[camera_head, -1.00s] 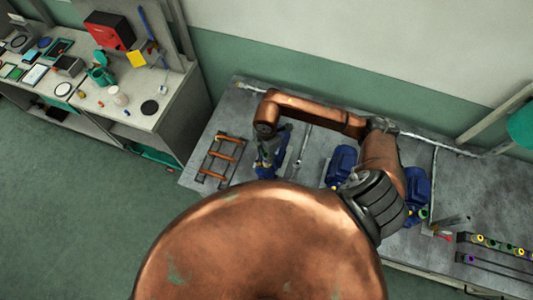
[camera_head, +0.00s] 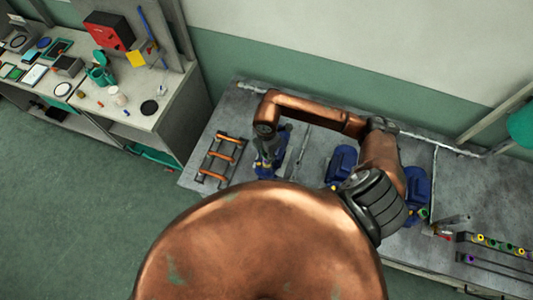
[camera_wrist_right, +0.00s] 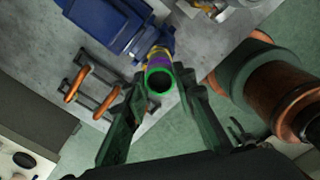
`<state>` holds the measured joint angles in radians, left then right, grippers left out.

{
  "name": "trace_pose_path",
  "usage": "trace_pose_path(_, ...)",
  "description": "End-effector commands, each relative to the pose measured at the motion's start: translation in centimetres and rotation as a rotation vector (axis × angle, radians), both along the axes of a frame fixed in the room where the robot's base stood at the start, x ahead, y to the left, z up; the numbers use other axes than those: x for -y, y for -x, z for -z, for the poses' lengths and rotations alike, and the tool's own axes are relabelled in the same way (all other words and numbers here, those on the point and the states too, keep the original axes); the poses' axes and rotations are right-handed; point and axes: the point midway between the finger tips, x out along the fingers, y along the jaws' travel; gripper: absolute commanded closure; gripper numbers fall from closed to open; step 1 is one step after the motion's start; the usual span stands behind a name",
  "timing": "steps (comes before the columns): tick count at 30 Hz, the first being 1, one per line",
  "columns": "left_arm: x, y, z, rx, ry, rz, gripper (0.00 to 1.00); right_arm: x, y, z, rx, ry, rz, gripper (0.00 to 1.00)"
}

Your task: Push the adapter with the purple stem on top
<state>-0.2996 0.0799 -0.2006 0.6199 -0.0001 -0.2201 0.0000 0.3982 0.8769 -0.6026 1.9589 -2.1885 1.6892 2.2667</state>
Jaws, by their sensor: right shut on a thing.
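In the right wrist view, the adapter (camera_wrist_right: 160,80) shows a green ring facing the camera, with purple behind it and a yellow part beyond. It lines up with the end of a blue pump (camera_wrist_right: 110,22); whether it is fully seated on the pump cannot be told. My right gripper (camera_wrist_right: 163,88) is shut on the adapter, one finger on each side of the ring. In the head view, my right gripper (camera_head: 264,163) points down beside the leftmost blue pump (camera_head: 281,146), and the adapter is too small to make out there. My left gripper is not in view.
A rack with orange bars (camera_head: 222,155) stands left of the gripper on the grey bench (camera_head: 315,125). More blue pumps (camera_head: 341,163) stand to the right. A rail with coloured fittings (camera_head: 500,245) is at the far right. My copper arm spans above the bench.

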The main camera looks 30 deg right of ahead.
Motion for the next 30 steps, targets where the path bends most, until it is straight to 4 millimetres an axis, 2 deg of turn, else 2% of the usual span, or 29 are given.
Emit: trace_pose_path(30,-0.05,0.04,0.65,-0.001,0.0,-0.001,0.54,-0.01,0.01,0.93,0.0,0.0,0.0,0.95)
